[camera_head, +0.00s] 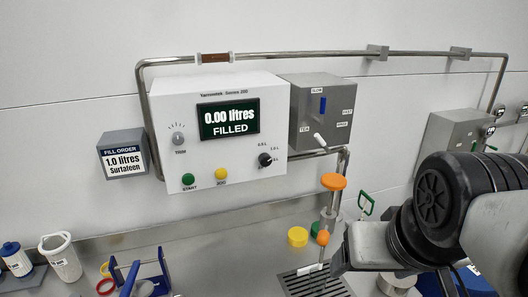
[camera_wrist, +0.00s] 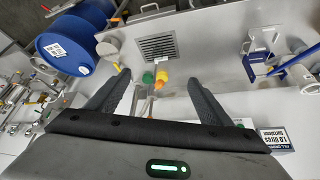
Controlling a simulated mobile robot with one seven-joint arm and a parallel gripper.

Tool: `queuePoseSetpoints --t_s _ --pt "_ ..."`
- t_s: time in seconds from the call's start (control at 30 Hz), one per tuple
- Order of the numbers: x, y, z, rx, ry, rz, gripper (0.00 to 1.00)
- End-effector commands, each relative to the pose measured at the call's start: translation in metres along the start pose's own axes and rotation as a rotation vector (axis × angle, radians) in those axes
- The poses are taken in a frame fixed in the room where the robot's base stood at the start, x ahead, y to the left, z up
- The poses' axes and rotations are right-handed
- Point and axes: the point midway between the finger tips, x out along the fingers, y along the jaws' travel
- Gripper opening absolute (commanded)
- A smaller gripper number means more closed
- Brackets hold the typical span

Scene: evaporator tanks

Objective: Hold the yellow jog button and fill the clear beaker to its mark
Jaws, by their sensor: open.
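The yellow jog button (camera_head: 221,174) is on the lower front of the white control box (camera_head: 210,130), right of the green START button (camera_head: 188,180). The box's display (camera_head: 228,118) reads 0.00 litres FILLED. A pale, translucent beaker-like vessel (camera_head: 60,257) stands upright at the lower left of the head view; I cannot tell if it is the clear beaker, and no mark is readable. My gripper (camera_wrist: 158,76) is open and empty in the wrist view, its two dark fingers apart above the counter. In the head view my arm is at the right, away from the button.
A sign (camera_head: 124,155) reads 1.0 litres. An orange-topped valve (camera_head: 333,182) stands above the drain grate (camera_head: 312,282), with a yellow cap (camera_head: 298,237) beside it. A blue rack (camera_head: 140,275) stands lower left. A blue drum (camera_wrist: 75,45) shows in the wrist view.

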Motion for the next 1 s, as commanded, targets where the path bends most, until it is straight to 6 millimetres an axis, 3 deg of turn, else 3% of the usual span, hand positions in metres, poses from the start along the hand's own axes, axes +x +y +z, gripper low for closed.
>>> queuePoseSetpoints --t_s 0.2,0.63,1.0 --pt "0.0 0.0 0.0 0.0 0.0 0.0 0.74" --pt "0.0 0.0 0.0 0.0 0.0 0.0 0.01" --pt "0.0 0.0 0.0 0.0 0.0 0.0 0.0"
